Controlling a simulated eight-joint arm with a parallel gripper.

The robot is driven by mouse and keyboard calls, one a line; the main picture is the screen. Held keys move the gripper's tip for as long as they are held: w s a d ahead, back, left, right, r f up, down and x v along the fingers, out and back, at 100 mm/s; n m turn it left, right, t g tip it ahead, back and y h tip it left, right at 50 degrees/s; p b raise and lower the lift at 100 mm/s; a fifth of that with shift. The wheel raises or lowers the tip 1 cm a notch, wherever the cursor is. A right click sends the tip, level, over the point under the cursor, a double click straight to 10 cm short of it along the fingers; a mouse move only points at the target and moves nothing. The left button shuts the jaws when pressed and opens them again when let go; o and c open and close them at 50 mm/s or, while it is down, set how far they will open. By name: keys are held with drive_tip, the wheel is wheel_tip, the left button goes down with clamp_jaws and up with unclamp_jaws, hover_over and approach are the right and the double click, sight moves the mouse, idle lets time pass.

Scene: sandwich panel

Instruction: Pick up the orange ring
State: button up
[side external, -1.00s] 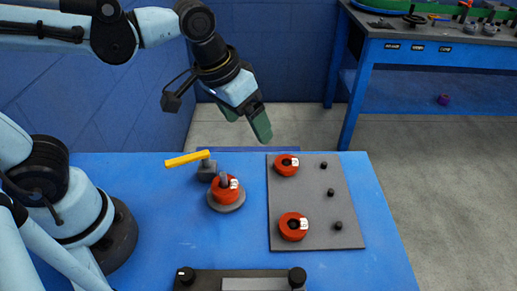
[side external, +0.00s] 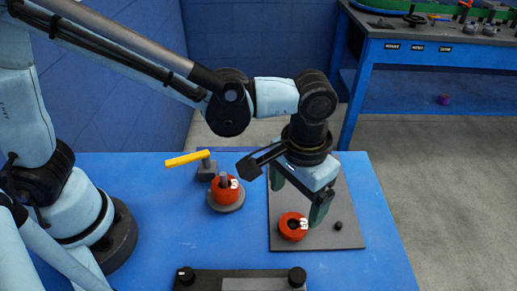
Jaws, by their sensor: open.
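An orange-red ring (side external: 286,235) with a dark center and a white label lies on the near left part of the grey panel (side external: 345,238). My gripper (side external: 298,197) is open above the panel and points down. Its green fingers are spread apart, the right one just behind and right of this ring in the picture. I cannot tell whether it touches. A second orange-red ring (side external: 220,195) sits around a grey post on a round base, left of the panel. The panel's far part is hidden behind my gripper, and no other ring shows there.
A yellow-handled lever (side external: 187,158) stands behind the post, left of my gripper. A dark peg (side external: 339,226) stands on the panel's right side. A dark fixture with knobs (side external: 240,280) lies at the front edge. The blue tabletop (side external: 160,225) is clear at left.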

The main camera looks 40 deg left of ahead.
sight(293, 225)
drive_tip(key=shift+s+d+f, duration=0.1)
drive_tip(key=shift+f, duration=1.65)
drive_tip(key=shift+s+d+f, duration=0.1)
drive_tip(key=shift+f, duration=1.6)
drive_tip(key=c, duration=1.2)
